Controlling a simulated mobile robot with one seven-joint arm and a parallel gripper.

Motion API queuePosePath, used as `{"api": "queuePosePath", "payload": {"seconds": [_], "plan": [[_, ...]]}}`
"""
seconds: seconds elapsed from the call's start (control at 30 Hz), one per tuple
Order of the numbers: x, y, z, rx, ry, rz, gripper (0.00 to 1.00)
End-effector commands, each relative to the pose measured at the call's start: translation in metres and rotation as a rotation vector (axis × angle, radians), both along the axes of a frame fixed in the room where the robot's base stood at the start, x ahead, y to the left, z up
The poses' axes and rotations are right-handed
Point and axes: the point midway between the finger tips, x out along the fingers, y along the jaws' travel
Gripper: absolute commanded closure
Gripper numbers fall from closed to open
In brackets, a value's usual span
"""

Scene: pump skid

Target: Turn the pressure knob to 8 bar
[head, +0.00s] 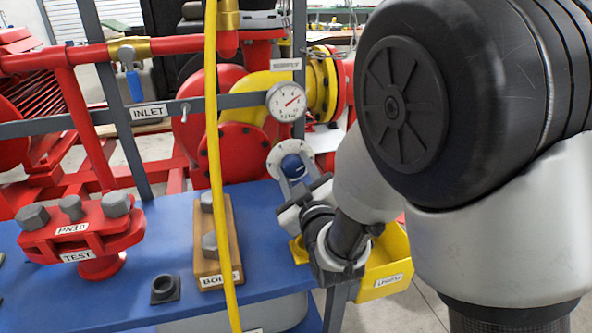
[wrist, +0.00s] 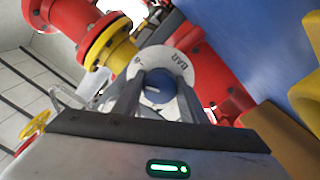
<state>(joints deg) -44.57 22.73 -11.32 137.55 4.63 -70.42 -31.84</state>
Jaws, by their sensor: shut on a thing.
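The pressure knob (head: 291,166) is blue and sits in the middle of a round white dial plate (head: 274,160) behind the blue bench. In the wrist view the knob (wrist: 158,87) shows a short pale mark on its face, and the dial plate (wrist: 178,61) carries the word BAR; its other marking is too small to read surely. My gripper (head: 293,176) reaches the knob from the front, and its two fingers stand on either side of it in the wrist view (wrist: 157,93). The gripper is shut on the knob. The fingers hide the knob's sides and part of the dial.
A round white gauge (head: 287,101) with a red needle pointing up and right stands above the knob. A yellow hose (head: 213,130) hangs in front of the bench. A wooden bolt block (head: 230,250), a red flange (head: 85,230) and a yellow bin (head: 385,265) are nearby.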

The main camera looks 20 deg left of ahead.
Motion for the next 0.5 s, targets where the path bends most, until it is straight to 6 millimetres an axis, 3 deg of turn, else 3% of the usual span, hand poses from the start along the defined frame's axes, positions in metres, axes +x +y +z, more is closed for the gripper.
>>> {"api": "queuePosePath", "payload": {"seconds": [0.5], "plan": [[0.0006, 0.0011, 0.0022, 0.250, 0.146, 0.001, 0.84]]}}
